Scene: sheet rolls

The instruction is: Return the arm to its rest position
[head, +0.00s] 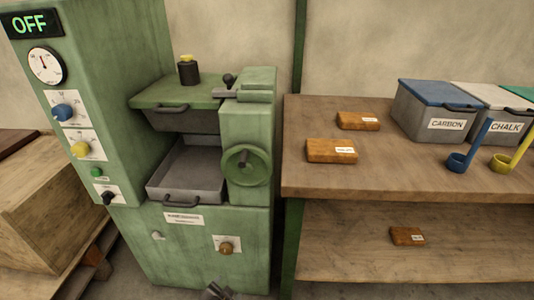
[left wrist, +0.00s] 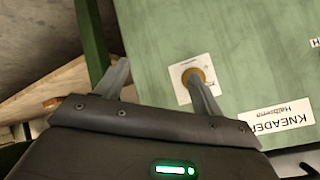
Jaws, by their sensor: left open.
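My left gripper (head: 216,291) shows only as a small grey tip at the bottom edge of the head view, in front of the lower part of the green machine. In the left wrist view my left gripper (left wrist: 160,75) has its two fingers apart with nothing between them. The far side of the right-hand finger overlaps the brass knob (left wrist: 193,77) in the picture; I cannot tell the gap in depth. My right gripper is in neither view.
The green machine (head: 185,245) has an open tray (head: 187,168) and a handwheel (head: 246,166). A wooden shelf (head: 420,185) to its right bears orange blocks (head: 331,151), a blue-lidded CARBON bin (head: 432,112) and scoops. A wooden crate (head: 50,215) stands left.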

